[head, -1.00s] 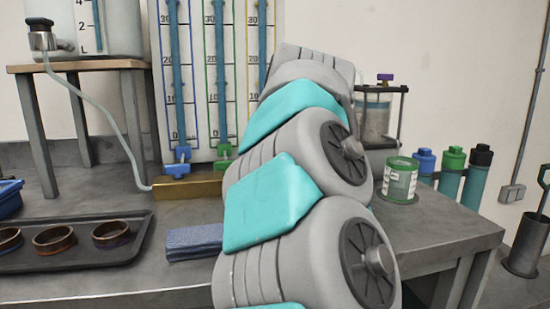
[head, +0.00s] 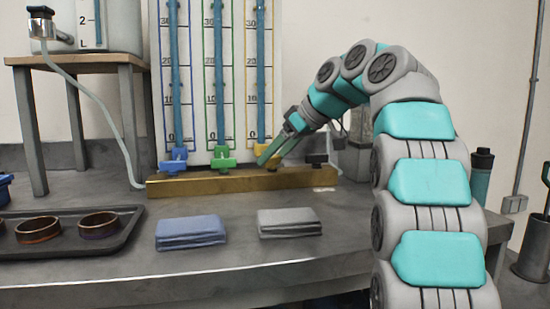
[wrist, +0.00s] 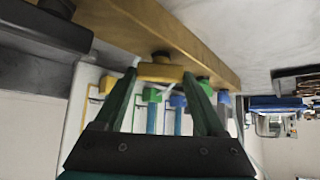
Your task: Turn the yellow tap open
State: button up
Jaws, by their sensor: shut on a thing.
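The yellow tap (head: 262,150) sits on the brass manifold (head: 215,184) at the foot of the yellow-outlined tube, right of the green tap (head: 223,161) and the blue tap (head: 174,162). My gripper (head: 266,160) reaches it from the upper right and partly hides it. In the wrist view the yellow handle (wrist: 161,72) lies crosswise between the tips of my gripper (wrist: 163,75), one finger at each end. The gripper is shut on this handle.
A black tap (head: 316,160) stands on the manifold just right of my gripper. Folded blue (head: 190,233) and grey (head: 289,222) cloths and a dark tray (head: 70,258) with copper rings lie on the bench in front. A hose (head: 105,105) runs down at the left.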

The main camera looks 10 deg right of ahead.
jog(key=n+p, duration=0.1)
jog(key=n+g+y+p, duration=0.1)
jog(key=p, duration=0.1)
jog(key=shift+w+d+r+n+g, duration=0.1)
jog(key=shift+r+n+g, duration=0.15)
jog(key=shift+n+g, duration=0.05)
jog(key=shift+n+g+y+p, duration=0.3)
jog(key=shift+n+y+p, duration=0.15)
jog(key=shift+p, duration=0.4)
jog(key=shift+f+n, duration=0.15)
jog(key=shift+n, duration=0.1)
jog(key=o, duration=1.3)
